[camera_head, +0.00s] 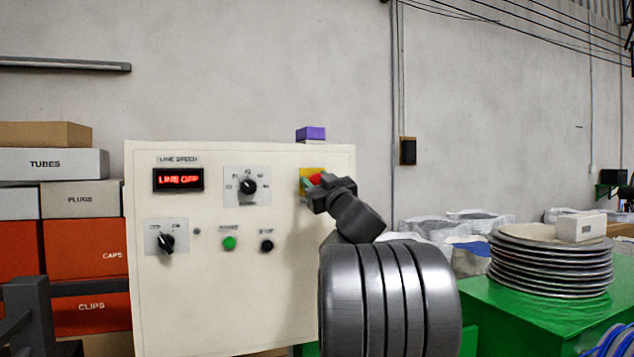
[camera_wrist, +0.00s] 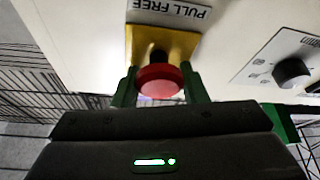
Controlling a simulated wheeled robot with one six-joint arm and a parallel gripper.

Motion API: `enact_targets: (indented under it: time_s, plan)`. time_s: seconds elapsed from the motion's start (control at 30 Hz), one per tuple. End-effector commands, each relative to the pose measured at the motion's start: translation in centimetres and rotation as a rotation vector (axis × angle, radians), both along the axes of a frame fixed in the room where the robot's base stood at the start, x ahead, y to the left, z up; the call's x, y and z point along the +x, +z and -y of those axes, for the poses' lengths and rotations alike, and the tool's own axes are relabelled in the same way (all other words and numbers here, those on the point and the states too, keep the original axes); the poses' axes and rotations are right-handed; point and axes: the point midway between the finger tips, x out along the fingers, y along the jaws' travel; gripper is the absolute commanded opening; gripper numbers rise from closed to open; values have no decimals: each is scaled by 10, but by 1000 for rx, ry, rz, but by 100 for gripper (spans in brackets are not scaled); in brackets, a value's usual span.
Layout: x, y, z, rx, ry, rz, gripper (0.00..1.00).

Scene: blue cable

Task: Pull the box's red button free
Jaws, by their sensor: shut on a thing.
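The cream control box (camera_head: 200,290) stands upright in the head view. Its red button (camera_head: 316,179) sits on a yellow plate (camera_head: 305,185) at the upper right of the panel. In the wrist view the red button (camera_wrist: 160,80) shows in front of the yellow plate (camera_wrist: 185,42), below an upside-down "PULL FREE" label (camera_wrist: 170,9). My gripper (camera_head: 318,184) reaches the button from the right, and its green fingers (camera_wrist: 160,88) are shut on the button's two sides. My gripper partly hides the button and plate in the head view.
The panel also carries a "LINE OFF" display (camera_head: 179,180), a speed knob (camera_head: 248,187), a switch (camera_head: 166,241), a green button (camera_head: 229,243) and a black button (camera_head: 267,245). Stacked plates (camera_head: 550,262) stand on a green surface (camera_head: 530,325) at right. Boxes (camera_head: 85,235) stand left.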

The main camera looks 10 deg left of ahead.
Motion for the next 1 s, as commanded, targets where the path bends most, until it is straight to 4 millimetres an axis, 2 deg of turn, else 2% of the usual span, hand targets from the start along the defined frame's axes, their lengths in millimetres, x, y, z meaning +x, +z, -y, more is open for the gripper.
enact_targets:
  time_s: [0.2,0.4,0.43,0.53,0.83,1.0]
  plan:
    - [-10,0,6,1,3,-1,0]
    - [-9,-1,6,1,3,-1,0]
    - [-9,-1,6,1,3,-1,43]
    - [-9,-1,6,0,2,-1,61]
    - [-10,-1,7,1,2,0,61]
    - [-22,-9,18,0,-1,0,61]
